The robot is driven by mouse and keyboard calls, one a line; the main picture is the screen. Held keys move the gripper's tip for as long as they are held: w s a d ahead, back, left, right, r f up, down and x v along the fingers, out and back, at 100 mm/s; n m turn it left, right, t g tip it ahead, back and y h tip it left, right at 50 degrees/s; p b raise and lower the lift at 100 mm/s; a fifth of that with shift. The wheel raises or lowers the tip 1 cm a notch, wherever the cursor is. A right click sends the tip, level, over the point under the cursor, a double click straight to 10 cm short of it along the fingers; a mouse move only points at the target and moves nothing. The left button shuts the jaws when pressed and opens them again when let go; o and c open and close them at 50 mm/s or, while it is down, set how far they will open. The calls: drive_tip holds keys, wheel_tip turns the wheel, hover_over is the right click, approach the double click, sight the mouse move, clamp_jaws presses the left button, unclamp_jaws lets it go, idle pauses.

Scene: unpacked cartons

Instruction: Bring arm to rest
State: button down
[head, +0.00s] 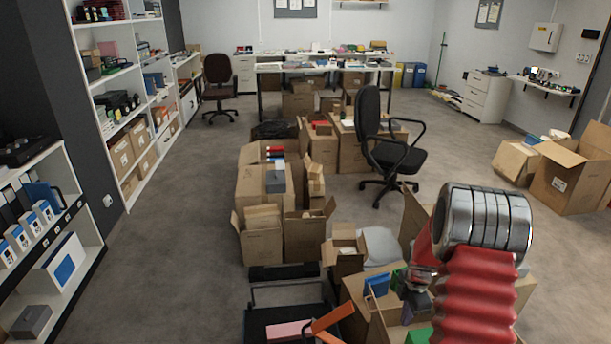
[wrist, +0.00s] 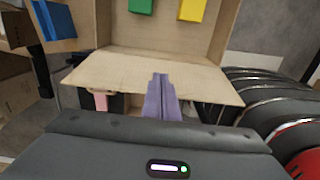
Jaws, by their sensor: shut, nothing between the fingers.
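My gripper (wrist: 162,97) shows in the wrist view as two purple-grey fingers pressed together with nothing between them. It is in front of an open cardboard carton (wrist: 150,72), whose near flap lies just behind the fingertips. I cannot tell whether the fingers touch the flap. In the head view my arm, with red bellows and a ringed metal joint, reaches in at the lower right above the cartons. The gripper's fingers are not clear in that view.
A green block (wrist: 141,6) and a yellow block (wrist: 193,10) lie in the carton. Open cartons (head: 265,190) fill the middle of the floor. Shelves (head: 105,75) line the left wall. Bare floor lies left of the cartons.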

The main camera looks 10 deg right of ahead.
drive_tip(key=s+a+r+m+t, duration=0.2)
drive_tip(key=s+a+r+m, duration=0.3)
drive_tip(key=r, duration=0.6)
drive_tip(key=s+a+r+m+t, duration=0.1)
drive_tip(key=s+a+r+m, duration=0.5)
drive_tip(key=s+a+r, duration=0.4)
drive_tip(key=s+a+r+m+t, duration=0.2)
drive_tip(key=s+a+r+m, duration=0.4)
drive_tip(key=a+r, duration=0.4)
wheel_tip(320, 180, up, 4)
drive_tip(key=shift+s+a+r+t, duration=0.1)
drive_tip(key=shift+s+a+t, duration=0.2)
drive_tip(key=shift+s, duration=0.4)
drive_tip(key=shift+s, duration=0.15)
